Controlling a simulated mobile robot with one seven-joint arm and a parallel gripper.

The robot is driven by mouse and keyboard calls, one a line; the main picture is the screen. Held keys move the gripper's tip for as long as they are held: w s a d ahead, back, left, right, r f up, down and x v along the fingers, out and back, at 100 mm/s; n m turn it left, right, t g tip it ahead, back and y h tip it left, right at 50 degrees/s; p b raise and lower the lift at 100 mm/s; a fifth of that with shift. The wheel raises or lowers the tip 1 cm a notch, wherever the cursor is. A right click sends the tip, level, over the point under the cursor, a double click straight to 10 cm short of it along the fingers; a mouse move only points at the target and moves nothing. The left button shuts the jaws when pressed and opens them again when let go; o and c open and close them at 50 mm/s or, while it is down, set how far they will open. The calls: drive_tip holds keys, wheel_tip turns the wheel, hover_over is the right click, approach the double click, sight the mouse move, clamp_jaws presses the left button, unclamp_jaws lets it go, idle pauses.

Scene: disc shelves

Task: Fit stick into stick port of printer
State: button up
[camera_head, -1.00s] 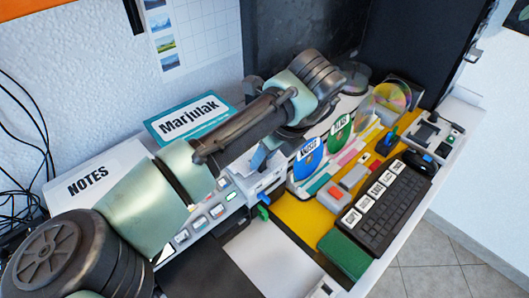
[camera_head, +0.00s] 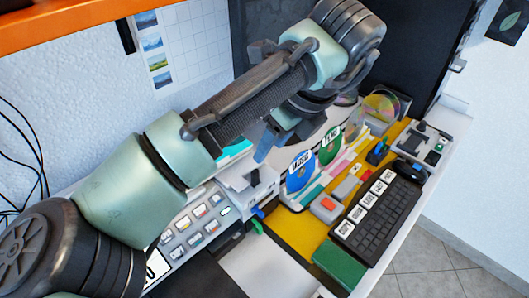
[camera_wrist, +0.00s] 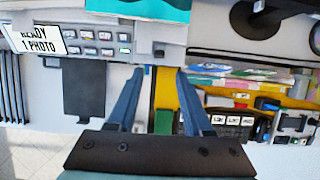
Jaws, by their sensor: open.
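The printer (camera_head: 196,222) is the white machine with rows of buttons below my arm. In the wrist view the printer (camera_wrist: 97,42) is at upper left, with a tilted screen reading "READY 1 PHOTO". A small blue piece (camera_head: 257,211), possibly the stick, is at its right front edge, with a green piece just below. I cannot tell whether the blue piece sits in a port. My gripper (camera_head: 264,152) is above the printer's right end. In the wrist view my gripper (camera_wrist: 160,72) has its two blue fingers apart, with nothing clearly held between them.
A yellow mat (camera_head: 290,232) lies right of the printer, with a black keyboard (camera_head: 378,220) and a green block (camera_head: 340,262) on it. A white sheet lies in front. The wall is behind my arm.

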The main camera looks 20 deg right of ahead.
drive_tip(key=shift+v, duration=0.8)
drive_tip(key=d+r+n+t+h, duration=0.45)
drive_tip(key=d+r+h, duration=0.45)
drive_tip(key=d+r, duration=0.25)
wheel_tip(320, 180, up, 12)
drive_tip(key=a+n+t+h, duration=0.2)
drive_tip(key=n+t+h, duration=0.2)
drive_tip(key=n+h, duration=0.15)
drive_tip(key=s+a+r+n+t+y, duration=0.1)
drive_tip(key=a+r+n+t+y, duration=0.1)
drive_tip(key=a+r+n+t, duration=0.85)
drive_tip(key=s+a+n+t+y, duration=0.2)
drive_tip(key=a+n+y, duration=0.3)
drive_tip(key=a, duration=0.3)
drive_tip(key=s+a+r+n+t+y, duration=0.1)
drive_tip(key=s+a+n+y, duration=0.3)
drive_tip(key=a, duration=0.5)
drive_tip(key=shift+s+a+n+t+y, duration=0.15)
drive_tip(key=shift+s+n+t+y, duration=0.15)
drive_tip(key=shift+n+t+y, duration=0.55)
